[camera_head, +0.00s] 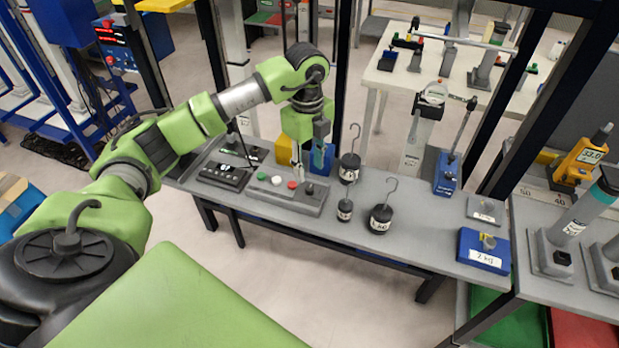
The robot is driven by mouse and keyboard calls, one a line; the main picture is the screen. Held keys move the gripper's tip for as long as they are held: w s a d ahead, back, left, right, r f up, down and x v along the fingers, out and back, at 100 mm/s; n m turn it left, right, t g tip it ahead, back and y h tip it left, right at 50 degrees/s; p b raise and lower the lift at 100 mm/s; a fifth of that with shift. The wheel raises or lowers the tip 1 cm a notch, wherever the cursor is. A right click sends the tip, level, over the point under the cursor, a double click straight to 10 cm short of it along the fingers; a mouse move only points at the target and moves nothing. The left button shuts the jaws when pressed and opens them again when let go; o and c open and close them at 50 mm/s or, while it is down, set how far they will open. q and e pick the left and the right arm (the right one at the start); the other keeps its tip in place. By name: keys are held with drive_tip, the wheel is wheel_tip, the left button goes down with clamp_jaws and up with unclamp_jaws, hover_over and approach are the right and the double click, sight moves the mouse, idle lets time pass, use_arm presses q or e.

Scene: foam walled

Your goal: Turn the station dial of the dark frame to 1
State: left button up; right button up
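My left gripper (308,163) reaches in from the left and points down over the grey table. Its fingers look apart, and I see nothing between them. Just below it is a grey control box (277,196) with green, white and red buttons. A small dark part (308,187) at the box's right end may be a knob; its setting is too small to read. Dark posts (343,80) of a frame rise around this table. I cannot make out a numbered station dial. My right gripper is not in view.
Black hook weights (381,218) stand right of the control box. A dark keypad box (224,175) is left of it. Yellow and blue blocks (294,157) stand close behind the gripper. A blue box (484,250) sits at the table's right end.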

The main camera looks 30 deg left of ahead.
use_arm(q)
wheel_tip(320, 180, up, 5)
idle(0.8)
